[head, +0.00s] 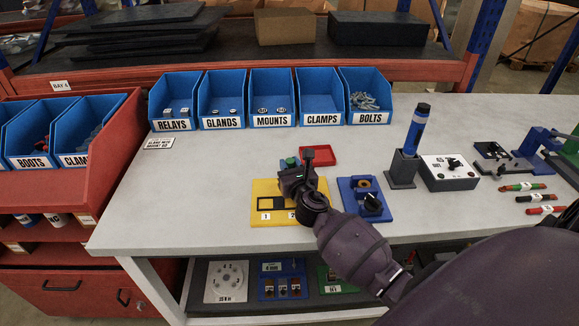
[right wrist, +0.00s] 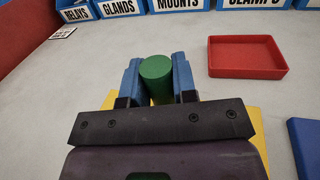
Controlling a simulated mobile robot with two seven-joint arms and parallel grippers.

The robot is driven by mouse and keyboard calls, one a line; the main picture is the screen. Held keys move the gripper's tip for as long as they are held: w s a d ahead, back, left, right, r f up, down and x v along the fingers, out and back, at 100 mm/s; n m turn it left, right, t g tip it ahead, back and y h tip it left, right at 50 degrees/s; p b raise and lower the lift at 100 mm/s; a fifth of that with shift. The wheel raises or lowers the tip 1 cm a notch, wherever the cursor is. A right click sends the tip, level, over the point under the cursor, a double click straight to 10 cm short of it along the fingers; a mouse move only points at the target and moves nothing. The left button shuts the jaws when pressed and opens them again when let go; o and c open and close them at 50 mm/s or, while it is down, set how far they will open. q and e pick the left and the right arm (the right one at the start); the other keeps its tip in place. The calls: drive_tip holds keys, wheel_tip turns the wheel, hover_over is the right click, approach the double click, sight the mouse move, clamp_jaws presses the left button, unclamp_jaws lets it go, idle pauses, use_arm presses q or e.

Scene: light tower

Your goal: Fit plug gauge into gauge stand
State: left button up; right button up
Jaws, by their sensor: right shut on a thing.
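The green cylinder, which looks like the plug gauge (right wrist: 156,78), is between the two blue fingers of my right gripper (right wrist: 157,75). My right gripper (head: 291,164) is shut on it, above the back part of a yellow plate (head: 259,220). The plate has a dark panel and labels 1 and 2; it may be the gauge stand, but I cannot tell for sure. The lower end of the cylinder is hidden by the gripper, so I cannot tell whether it touches the plate. My left gripper is not in view.
A red tray (head: 320,156) lies just behind the gripper. A blue fixture (head: 349,207) with a black knob stands right of the yellow plate. Farther right are a holder with a blue cylinder (head: 416,128) and a switch box (head: 462,182). Blue bins (head: 273,97) line the back.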

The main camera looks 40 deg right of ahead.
drive_tip(key=shift+f, duration=0.25)
drive_tip(key=o, duration=0.7)
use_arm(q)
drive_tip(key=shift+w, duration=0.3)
use_arm(e)
drive_tip(key=shift+o, duration=1.2)
drive_tip(key=shift+r, duration=0.1)
drive_tip(key=shift+r, duration=0.1)
drive_tip(key=shift+s+r, duration=0.1)
drive_tip(key=v, duration=1)
drive_tip(key=shift+s+a+p, duration=0.15)
drive_tip(key=shift+s+p, duration=0.15)
drive_tip(key=shift+s, duration=0.05)
drive_tip(key=shift+s+a, duration=0.15)
drive_tip(key=shift+s, duration=0.3)
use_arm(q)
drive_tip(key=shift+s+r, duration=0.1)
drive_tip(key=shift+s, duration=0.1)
